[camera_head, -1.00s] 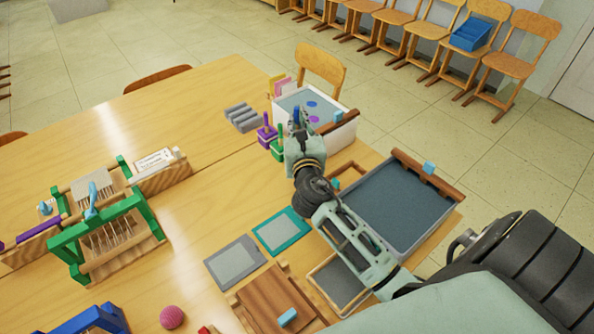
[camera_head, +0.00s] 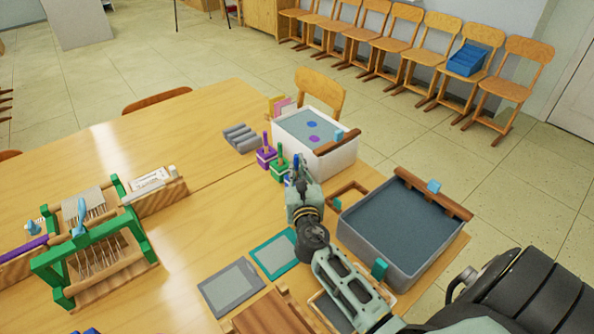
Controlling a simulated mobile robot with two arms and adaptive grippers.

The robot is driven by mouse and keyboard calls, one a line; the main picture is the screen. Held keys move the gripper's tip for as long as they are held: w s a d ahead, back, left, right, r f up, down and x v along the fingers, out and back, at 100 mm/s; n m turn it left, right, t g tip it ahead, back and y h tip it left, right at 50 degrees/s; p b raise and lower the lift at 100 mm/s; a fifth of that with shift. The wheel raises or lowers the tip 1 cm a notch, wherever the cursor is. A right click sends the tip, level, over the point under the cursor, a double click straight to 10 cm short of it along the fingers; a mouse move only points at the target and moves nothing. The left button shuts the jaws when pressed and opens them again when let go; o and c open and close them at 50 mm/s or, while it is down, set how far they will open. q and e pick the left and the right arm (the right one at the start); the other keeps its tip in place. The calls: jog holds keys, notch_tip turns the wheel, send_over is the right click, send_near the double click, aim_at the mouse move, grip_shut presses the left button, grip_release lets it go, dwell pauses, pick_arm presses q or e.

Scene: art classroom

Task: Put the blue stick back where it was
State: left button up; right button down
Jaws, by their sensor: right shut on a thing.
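My right gripper (camera_head: 296,178) is over the table beside the row of small blocks with upright sticks. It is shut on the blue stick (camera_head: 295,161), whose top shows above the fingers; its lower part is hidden. A green block with a green stick (camera_head: 280,164) stands just left of the gripper, and a purple block with a purple stick (camera_head: 266,154) stands beyond it. A bit of blue shows low by the fingers, but I cannot tell whether it is a block or whether the stick touches it. My left gripper is not in view.
A white tub (camera_head: 330,157) stands just behind the gripper. A grey tray (camera_head: 400,225) lies to the right. A teal-framed panel (camera_head: 275,254) and a grey panel (camera_head: 231,286) lie in front. The table's middle is clear.

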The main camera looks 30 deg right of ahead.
jog(key=shift+f, duration=0.2)
jog(key=c, duration=1.8)
grip_release()
jog(key=shift+c, duration=0.2)
jog(key=shift+r, duration=0.15)
jog(key=shift+s, duration=0.1)
jog(key=v, duration=1.1)
jog(key=shift+s+a+r+b, duration=0.1)
jog(key=shift+s+a+b, duration=0.1)
jog(key=shift+s+b, duration=0.2)
